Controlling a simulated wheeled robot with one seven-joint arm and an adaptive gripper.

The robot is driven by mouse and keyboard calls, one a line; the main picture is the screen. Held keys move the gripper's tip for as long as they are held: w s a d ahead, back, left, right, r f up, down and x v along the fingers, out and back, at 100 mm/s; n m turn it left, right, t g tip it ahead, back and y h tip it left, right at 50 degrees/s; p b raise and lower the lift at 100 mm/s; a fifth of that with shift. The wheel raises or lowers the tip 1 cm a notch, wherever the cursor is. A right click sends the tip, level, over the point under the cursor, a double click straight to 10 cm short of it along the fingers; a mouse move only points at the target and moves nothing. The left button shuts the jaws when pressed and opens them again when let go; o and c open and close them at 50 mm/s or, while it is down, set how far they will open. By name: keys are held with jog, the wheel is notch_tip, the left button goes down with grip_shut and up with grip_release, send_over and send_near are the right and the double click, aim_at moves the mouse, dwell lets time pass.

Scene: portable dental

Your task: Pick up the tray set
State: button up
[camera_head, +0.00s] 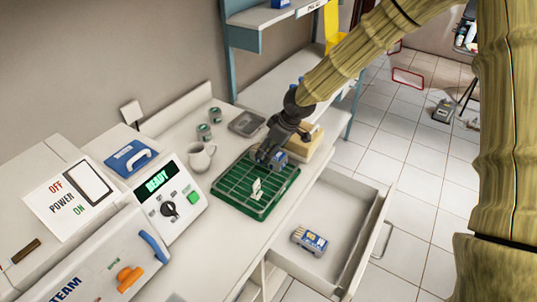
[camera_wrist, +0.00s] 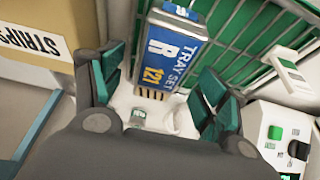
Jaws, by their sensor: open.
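A tray set (camera_wrist: 168,52) with a blue label reading "TRAY SET R 121" is in the upper middle of the wrist view. In the head view this blue-and-grey pack (camera_head: 279,159) is on or just above the right end of the green wire rack (camera_head: 232,190), partly hidden by my gripper. My gripper (camera_head: 268,157) is open above the rack. In the wrist view its two green-padded fingers (camera_wrist: 160,82) stand on either side of the pack's near end. I cannot tell whether they touch it. A second similar blue-labelled pack (camera_head: 310,240) lies in the open drawer.
The open drawer (camera_head: 345,210) juts out below the counter. A box marked "STRIPS" (camera_wrist: 35,45) stands close beside my gripper. A white mug (camera_head: 200,156), small jars (camera_head: 204,131) and a grey tray (camera_head: 246,123) stand behind the rack. A control panel (camera_head: 170,200) reads "READY".

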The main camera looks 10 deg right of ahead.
jog(key=shift+p+x, duration=0.35)
jog(key=shift+x, duration=1.1)
jog(key=c, duration=1.3)
jog(key=shift+r, duration=0.1)
